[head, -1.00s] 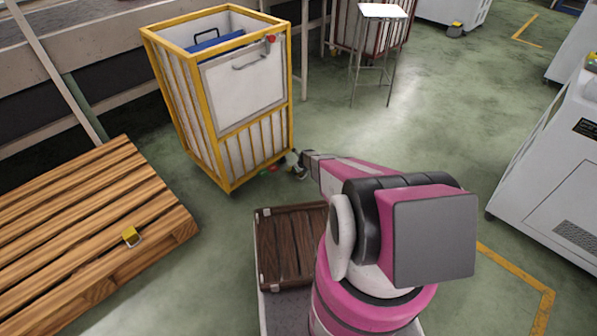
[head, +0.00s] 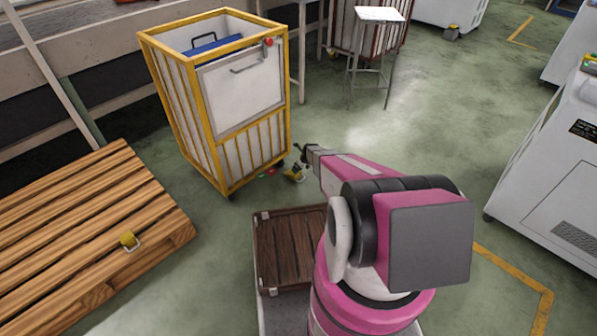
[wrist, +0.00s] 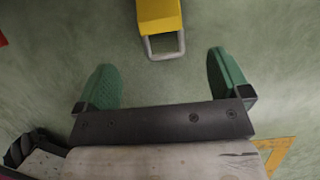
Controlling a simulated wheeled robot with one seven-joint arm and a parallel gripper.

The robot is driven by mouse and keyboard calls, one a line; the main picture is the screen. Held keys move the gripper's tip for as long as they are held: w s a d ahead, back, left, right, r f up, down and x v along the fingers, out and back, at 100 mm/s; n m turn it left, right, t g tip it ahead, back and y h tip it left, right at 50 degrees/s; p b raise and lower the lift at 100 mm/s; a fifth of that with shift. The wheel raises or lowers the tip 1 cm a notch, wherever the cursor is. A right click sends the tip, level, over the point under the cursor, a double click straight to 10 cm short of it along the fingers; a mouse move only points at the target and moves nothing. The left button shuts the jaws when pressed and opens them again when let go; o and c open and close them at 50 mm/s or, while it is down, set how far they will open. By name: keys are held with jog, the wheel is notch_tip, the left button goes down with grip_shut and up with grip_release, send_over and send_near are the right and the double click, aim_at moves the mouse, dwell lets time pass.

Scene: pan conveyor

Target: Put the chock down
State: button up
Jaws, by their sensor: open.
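A yellow chock (head: 293,174) with a grey metal handle lies on the floor beside the near right corner of the yellow-framed cart (head: 222,172). In the wrist view the chock (wrist: 160,16) is at the top centre, cut off by the frame edge, its handle pointing toward my gripper (wrist: 161,62). The two green fingers are wide apart, with nothing held between them. In the head view my gripper (head: 305,152) is just above the chock, apart from it. A second yellow chock (head: 128,240) sits on the wooden pallet (head: 75,225) at left.
The cart holds a blue item (head: 208,46). Small red and green parts (head: 266,172) show low by its corner. A brown wooden crate (head: 290,245) is in front of me. A stool (head: 380,14) stands farther back. Open floor (head: 430,120) lies to the right, before a grey machine (head: 550,150).

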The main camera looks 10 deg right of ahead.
jog(key=s+r+n+g+h, duration=0.1)
jog(key=s+r+n, duration=0.8)
jog(key=r, duration=0.5)
jog(key=s+a+r+n+g+h, duration=0.1)
jog(key=s+r+n, duration=0.9)
jog(key=s+r, duration=0.4)
jog(key=s+a+r+n+g, duration=0.1)
jog(key=s+r+n, duration=0.8)
jog(key=r, duration=0.6)
jog(key=shift+s+r+n+g+h, duration=0.2)
jog(key=shift+s+n+g+h, duration=0.2)
jog(key=shift+s, duration=0.8)
